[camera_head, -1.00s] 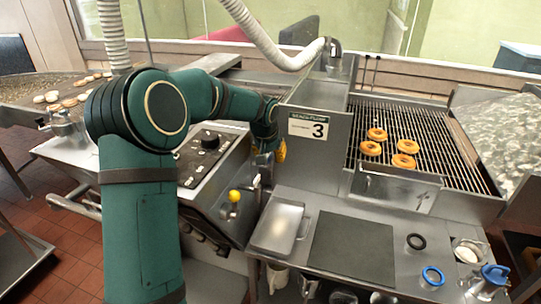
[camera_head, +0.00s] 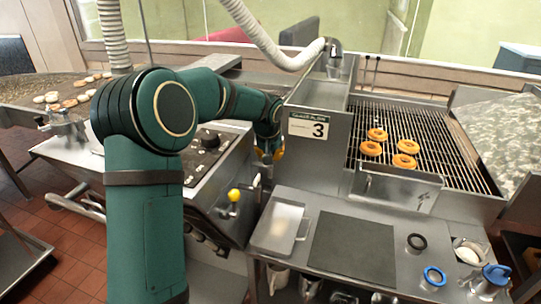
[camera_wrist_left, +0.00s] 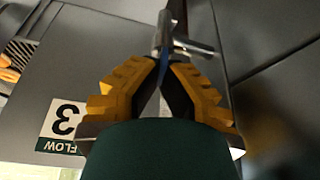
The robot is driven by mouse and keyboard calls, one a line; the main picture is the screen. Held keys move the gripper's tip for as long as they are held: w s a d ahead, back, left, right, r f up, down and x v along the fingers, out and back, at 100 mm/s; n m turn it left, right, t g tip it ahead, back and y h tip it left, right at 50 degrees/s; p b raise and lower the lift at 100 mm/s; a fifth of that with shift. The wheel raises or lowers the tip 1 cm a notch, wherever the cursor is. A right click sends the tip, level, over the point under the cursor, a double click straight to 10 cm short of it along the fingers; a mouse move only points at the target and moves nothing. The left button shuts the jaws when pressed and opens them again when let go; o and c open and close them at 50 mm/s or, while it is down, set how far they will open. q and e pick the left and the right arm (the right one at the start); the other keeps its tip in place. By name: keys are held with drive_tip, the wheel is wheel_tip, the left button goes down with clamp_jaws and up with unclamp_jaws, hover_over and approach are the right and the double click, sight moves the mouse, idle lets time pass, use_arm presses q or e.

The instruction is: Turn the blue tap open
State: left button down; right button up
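The blue tap (camera_wrist_left: 163,70) shows in the left wrist view as a narrow blue strip below a metal valve body and pipe (camera_wrist_left: 165,38). My left gripper (camera_wrist_left: 164,65) has its yellow-padded fingers drawn together at the tips, with the blue strip between them, so it looks shut on the tap handle. Most of the handle is hidden by the fingers. In the head view my left gripper (camera_head: 268,156) is low beside the box marked 3, and the tap cannot be made out there. My right gripper is in neither view.
The steel box with the number 3 sign (camera_head: 308,127) stands right beside my gripper. A grill rack (camera_head: 430,140) with several doughnuts is to its right. A control panel with a yellow-knobbed lever (camera_head: 234,195) is to the left, and a tray (camera_head: 278,228) is in front.

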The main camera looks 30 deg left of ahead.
use_arm(q)
drive_tip(key=n+y, duration=0.1)
drive_tip(key=n, duration=0.1)
drive_tip(key=shift+f+n+b, duration=0.1)
drive_tip(key=shift+n+b, duration=0.3)
drive_tip(key=shift+n+g, duration=0.5)
drive_tip(key=shift+n, duration=0.4)
drive_tip(key=n+g+y, duration=0.1)
drive_tip(key=n, duration=0.2)
drive_tip(key=shift+n, duration=0.3)
drive_tip(key=n+g+p, duration=0.1)
drive_tip(key=n, duration=0.1)
drive_tip(key=n+g+p, duration=0.1)
drive_tip(key=n, duration=0.2)
drive_tip(key=shift+s+a+y, duration=0.1)
drive_tip(key=shift+s+y, duration=0.05)
drive_tip(key=shift+y, duration=0.25)
drive_tip(key=shift+s+n+g+p, duration=0.1)
drive_tip(key=shift+n+g+p, duration=0.45)
drive_tip(key=shift+n, duration=0.45)
drive_tip(key=c, duration=1.2)
unclamp_jaws()
drive_tip(key=shift+o, duration=0.2)
